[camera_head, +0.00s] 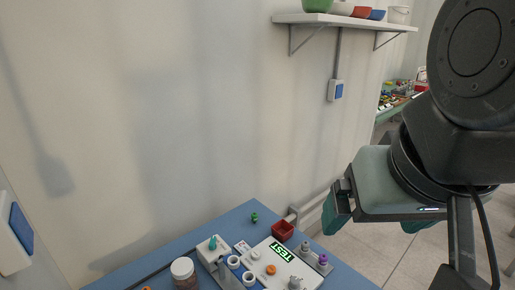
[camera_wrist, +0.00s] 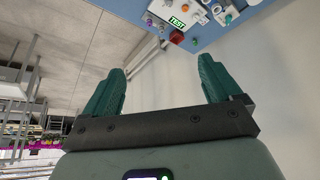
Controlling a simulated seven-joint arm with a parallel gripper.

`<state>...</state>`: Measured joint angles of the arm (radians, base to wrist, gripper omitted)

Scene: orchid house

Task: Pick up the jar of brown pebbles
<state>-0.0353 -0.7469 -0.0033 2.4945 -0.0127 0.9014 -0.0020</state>
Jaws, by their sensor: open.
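A jar with a white lid (camera_head: 183,268) stands at the near left part of the blue table, cut off by the bottom edge of the head view. Its contents look brownish-pink; I cannot make out pebbles clearly. I cannot pick it out in the wrist view. My gripper (camera_head: 376,222) is raised off the right side of the table, well apart from the jar. In the wrist view my gripper (camera_wrist: 162,66) has its two green fingers spread wide with nothing between them.
The blue table (camera_head: 237,217) bears a white device with a green "TEST" display (camera_head: 282,252), a red box (camera_head: 283,230), white rings and small coloured knobs. A wall shelf (camera_head: 345,22) holds bowls above. Open floor lies to the right.

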